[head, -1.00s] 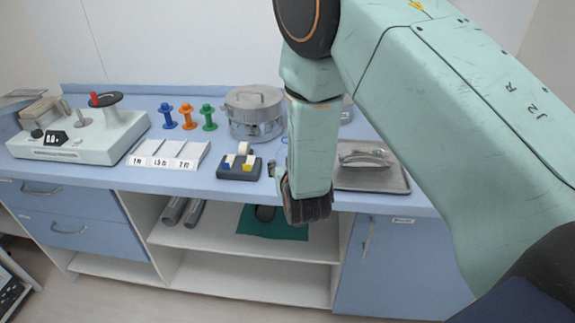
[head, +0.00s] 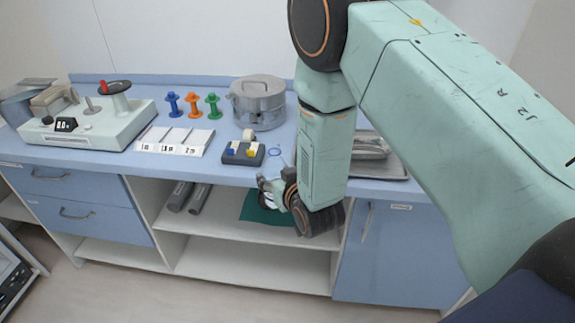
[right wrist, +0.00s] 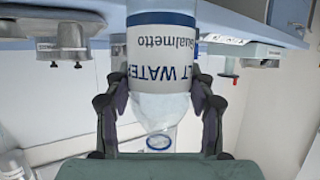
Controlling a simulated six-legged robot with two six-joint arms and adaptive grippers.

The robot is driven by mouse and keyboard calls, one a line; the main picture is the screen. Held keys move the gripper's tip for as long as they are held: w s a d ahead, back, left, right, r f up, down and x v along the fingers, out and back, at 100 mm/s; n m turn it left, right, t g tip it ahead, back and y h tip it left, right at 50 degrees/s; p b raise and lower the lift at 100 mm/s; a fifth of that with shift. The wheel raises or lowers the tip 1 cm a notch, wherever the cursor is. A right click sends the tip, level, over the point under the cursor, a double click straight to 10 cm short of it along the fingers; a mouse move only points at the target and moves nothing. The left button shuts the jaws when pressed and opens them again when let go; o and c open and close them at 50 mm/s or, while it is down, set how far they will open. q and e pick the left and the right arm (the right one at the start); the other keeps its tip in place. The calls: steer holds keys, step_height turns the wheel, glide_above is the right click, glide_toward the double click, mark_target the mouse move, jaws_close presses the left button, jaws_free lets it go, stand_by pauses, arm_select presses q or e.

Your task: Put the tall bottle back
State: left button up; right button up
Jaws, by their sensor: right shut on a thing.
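The tall bottle (right wrist: 163,62) fills the middle of the right wrist view. It is whitish, with a white label reading "LT WATER" and a blue band, and its print appears upside down. My right gripper (right wrist: 162,98) is shut on it, one finger on each side. In the head view my right gripper (head: 272,190) is in front of the counter's edge, above the green cloth (head: 256,211) on the open shelf. There the bottle is mostly hidden by the gripper. My left gripper is not in view.
The blue counter (head: 225,175) holds a steel drum (head: 258,104), a tape dispenser (head: 243,152), labelled cards (head: 175,140), coloured pegs (head: 193,106), a sealing machine (head: 88,125) and a metal tray (head: 380,168). Grey rolls (head: 188,197) lie on the shelf, left of the cloth.

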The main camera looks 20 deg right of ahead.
mark_target(269, 194)
steer(key=s+a+f+n+y, duration=0.2)
steer(key=s+f+y, duration=0.1)
steer(key=shift+n+b, duration=0.35)
steer(key=shift+n, duration=0.05)
steer(key=s+f+n+g+y+b, duration=0.2)
steer(key=s+n+g+y+b, duration=0.3)
steer(key=s+n+y+b, duration=0.3)
steer(key=s+a+b, duration=0.1)
steer(key=s+b, duration=0.2)
steer(key=s, duration=0.1)
steer(key=shift+s+g, duration=0.3)
steer(key=shift+s, duration=0.05)
steer(key=shift+d, duration=0.15)
